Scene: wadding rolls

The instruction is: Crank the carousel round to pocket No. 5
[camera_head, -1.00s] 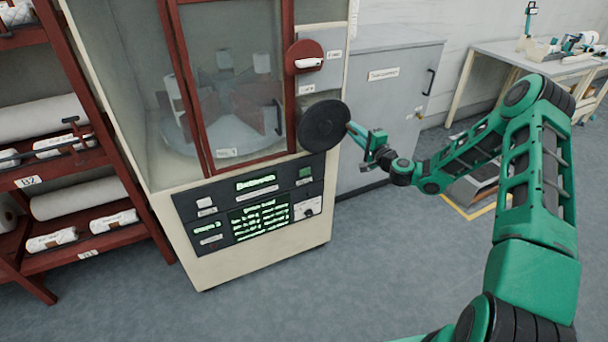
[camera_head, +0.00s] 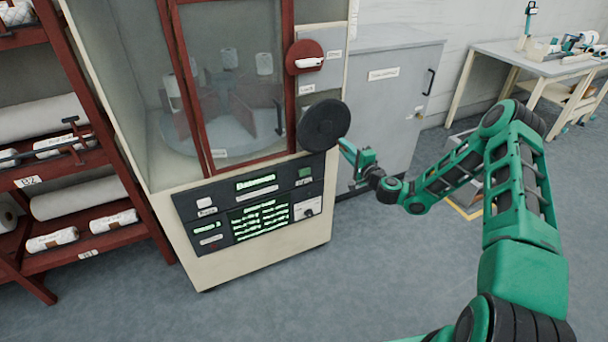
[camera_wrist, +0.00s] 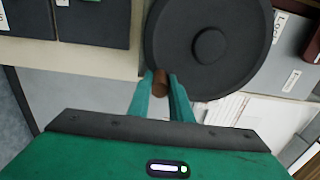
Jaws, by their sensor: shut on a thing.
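The cream cabinet (camera_head: 255,262) holds a grey carousel (camera_head: 225,110) with upright partitions and several white rolls, seen through a red-framed glass door. A round black crank wheel (camera_head: 324,125) sits on the cabinet's right side; it also shows in the wrist view (camera_wrist: 209,40). My gripper (camera_head: 345,146) is at the wheel's lower right edge. In the wrist view, its two green fingers (camera_wrist: 163,88) are shut on the brown crank handle (camera_wrist: 160,79) at the wheel's rim. The pocket number at the door cannot be read.
A dark control panel (camera_head: 255,205) with green lit text is below the door. A red round door latch (camera_head: 305,57) is above the wheel. A grey locker (camera_head: 392,90) stands to the right, a red shelf rack (camera_head: 120,240) to the left. The floor in front is clear.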

